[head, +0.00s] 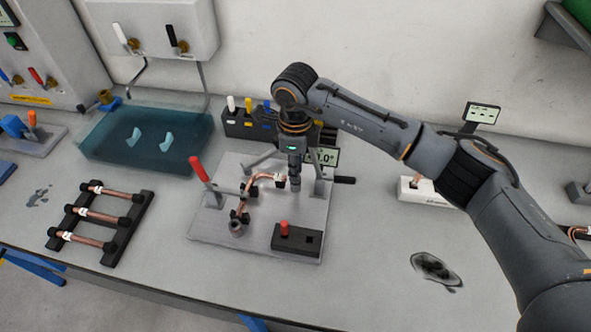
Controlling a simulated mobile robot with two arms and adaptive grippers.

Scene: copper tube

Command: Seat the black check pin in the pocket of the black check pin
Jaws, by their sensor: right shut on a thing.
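My right gripper (294,176) points down over the grey fixture plate (215,226), at the right end of the bent copper tube (262,178). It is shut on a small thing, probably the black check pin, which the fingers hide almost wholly. I cannot tell whether that thing touches the fixture. A black block (290,247) stands on the plate's front right. A red-topped pin (284,228) stands in its left part, and a dark square pocket (313,239) at its right looks empty. My left gripper is not in view.
A red-handled clamp (200,170) stands at the plate's left. A black rack (102,220) with several copper tubes lies further left. A teal tray (172,150) and a black holder with coloured pins (238,126) are behind.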

